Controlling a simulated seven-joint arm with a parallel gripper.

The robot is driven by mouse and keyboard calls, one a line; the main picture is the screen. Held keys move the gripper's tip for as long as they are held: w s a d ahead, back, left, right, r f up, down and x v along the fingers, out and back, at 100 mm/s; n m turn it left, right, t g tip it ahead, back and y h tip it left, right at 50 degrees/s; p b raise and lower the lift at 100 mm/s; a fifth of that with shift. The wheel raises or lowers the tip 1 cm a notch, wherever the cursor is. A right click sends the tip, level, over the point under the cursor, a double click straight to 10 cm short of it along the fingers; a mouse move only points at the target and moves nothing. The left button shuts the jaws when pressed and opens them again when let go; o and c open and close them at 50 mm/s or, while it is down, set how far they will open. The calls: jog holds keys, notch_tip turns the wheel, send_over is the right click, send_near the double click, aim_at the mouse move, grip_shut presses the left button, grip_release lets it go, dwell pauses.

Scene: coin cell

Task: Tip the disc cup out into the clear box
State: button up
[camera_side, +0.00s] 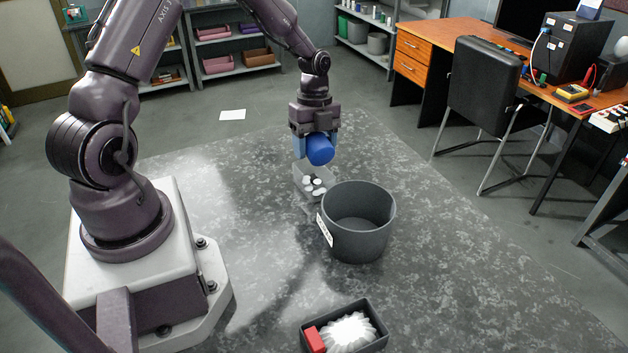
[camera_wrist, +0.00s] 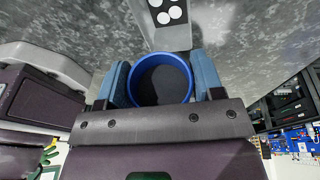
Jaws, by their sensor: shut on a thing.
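My gripper (camera_side: 312,143) is shut on the blue disc cup (camera_side: 321,150), with a light-blue finger on each side of it. The cup is tilted well over, above the clear box (camera_side: 299,184). In the wrist view the cup (camera_wrist: 187,80) shows a round blue rim and a dark inside, with no discs seen in it. Several white discs (camera_side: 317,183) lie in the clear box. In the wrist view some of these discs (camera_wrist: 163,17) show at the top edge, past the cup; the box (camera_wrist: 172,42) is partly cut off there.
A grey round bin (camera_side: 362,245) with a white label stands close in front and to the right of the box. A black tray (camera_side: 378,342) with a red block (camera_side: 314,340) and a white fluted thing (camera_side: 350,332) lies at the front edge. The speckled surface at right is clear.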

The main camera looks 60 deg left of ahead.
aim_at(317, 136)
jog(key=shift+d, duration=0.1)
jog(key=shift+w+d+y, duration=0.15)
jog(key=shift+d+y, duration=0.05)
jog(key=shift+y, duration=0.2)
jog(key=d+y, duration=0.1)
jog(key=d+r+m+y, duration=0.1)
jog(key=d+m, duration=0.1)
jog(key=shift+d+r+y, duration=0.2)
jog(key=shift+r+y, duration=0.05)
jog(key=shift+y, duration=0.15)
jog(key=a+r+n+y, duration=0.1)
jog(key=a+r+y, duration=0.1)
jog(key=y, duration=0.1)
jog(key=shift+a+r, duration=0.1)
jog(key=shift+r+n+y, duration=0.1)
jog(key=shift+n+y, duration=0.5)
jog(key=shift+y, duration=0.3)
jog(key=y, duration=0.3)
jog(key=shift+r, duration=0.4)
jog(key=y, duration=0.1)
jog(key=r+y, duration=0.1)
jog(key=y, duration=0.2)
jog(key=shift+d+r+n+y, duration=0.2)
jog(key=shift+r+n+y, duration=0.05)
jog(key=shift+n+y, duration=0.05)
